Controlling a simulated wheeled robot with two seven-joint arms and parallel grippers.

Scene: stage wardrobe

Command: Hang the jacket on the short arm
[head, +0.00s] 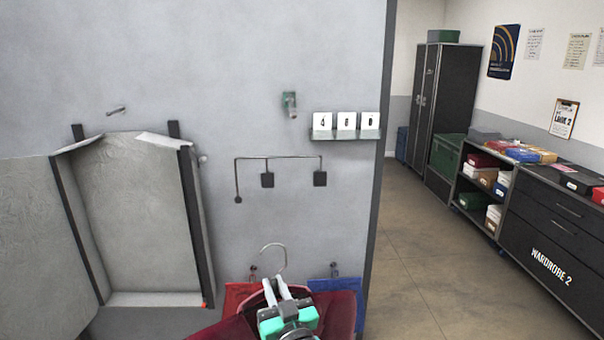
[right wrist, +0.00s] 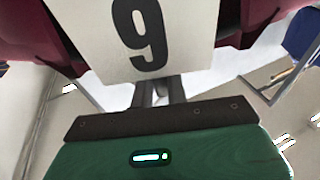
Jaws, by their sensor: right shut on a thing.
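The dark red jacket (head: 232,328) hangs on a hanger whose metal hook (head: 273,252) points up at the bottom middle of the head view. My right gripper (head: 283,294) is shut on the hanger just below the hook. In the right wrist view the jacket (right wrist: 262,20) shows on both sides of a white card marked 9, near my right gripper's fingers (right wrist: 158,88). On the grey wall, a short green bracket (head: 289,102) and a small metal peg (head: 116,110) stick out, both apart from the hook. I cannot tell which one is the short arm. My left gripper is out of view.
A shelf with number cards (head: 346,131) is right of the bracket. A thin rod with dark pads (head: 280,158) is below it. An open wall frame (head: 191,220) stands left. Red and blue cloths (head: 336,284) hang low behind the jacket. Floor (head: 415,260) is clear at right.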

